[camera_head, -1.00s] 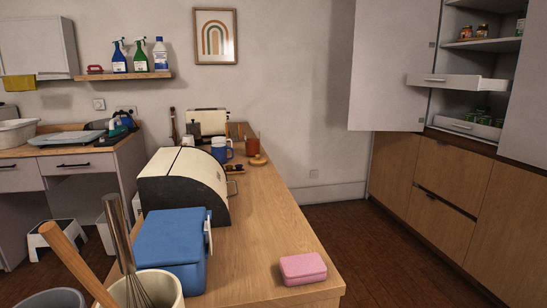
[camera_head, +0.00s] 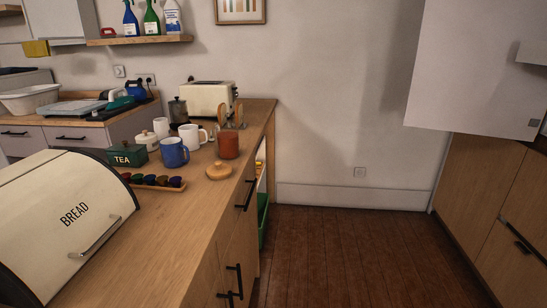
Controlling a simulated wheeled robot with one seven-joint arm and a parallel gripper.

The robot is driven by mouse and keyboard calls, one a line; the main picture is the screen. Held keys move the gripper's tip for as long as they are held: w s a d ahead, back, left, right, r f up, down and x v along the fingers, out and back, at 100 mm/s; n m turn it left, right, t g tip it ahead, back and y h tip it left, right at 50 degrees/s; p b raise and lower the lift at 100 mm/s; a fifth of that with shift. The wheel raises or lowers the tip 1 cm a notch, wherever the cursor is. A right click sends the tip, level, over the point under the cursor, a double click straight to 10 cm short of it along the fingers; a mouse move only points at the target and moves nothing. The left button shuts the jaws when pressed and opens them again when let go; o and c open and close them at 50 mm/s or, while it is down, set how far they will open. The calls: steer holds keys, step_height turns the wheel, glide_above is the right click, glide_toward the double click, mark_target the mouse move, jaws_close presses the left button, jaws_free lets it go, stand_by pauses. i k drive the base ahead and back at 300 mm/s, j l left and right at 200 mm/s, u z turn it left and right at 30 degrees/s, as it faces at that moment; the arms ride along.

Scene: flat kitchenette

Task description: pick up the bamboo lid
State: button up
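The bamboo lid (camera_head: 219,170) is a round, light wooden disc with a knob on top. It lies flat on the wooden counter (camera_head: 170,240), near its right edge, in front of a reddish-brown canister (camera_head: 228,145). A blue mug (camera_head: 174,152) stands to its left. Nothing covers the lid. My gripper is not in view.
A cream bread box (camera_head: 60,215) fills the near left of the counter. A tray of coloured capsules (camera_head: 155,182), a green tea tin (camera_head: 127,154), white mugs (camera_head: 190,136) and a toaster (camera_head: 208,97) stand around. The floor (camera_head: 350,260) right of the counter is clear.

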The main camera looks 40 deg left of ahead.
mark_target(219, 170)
steer(key=i+u, duration=0.25)
steer(key=i, duration=0.15)
steer(key=i+l+u, duration=0.3)
steer(key=i, duration=0.15)
steer(key=i+l+u, duration=0.25)
steer(key=i, duration=0.15)
steer(key=j, duration=0.1)
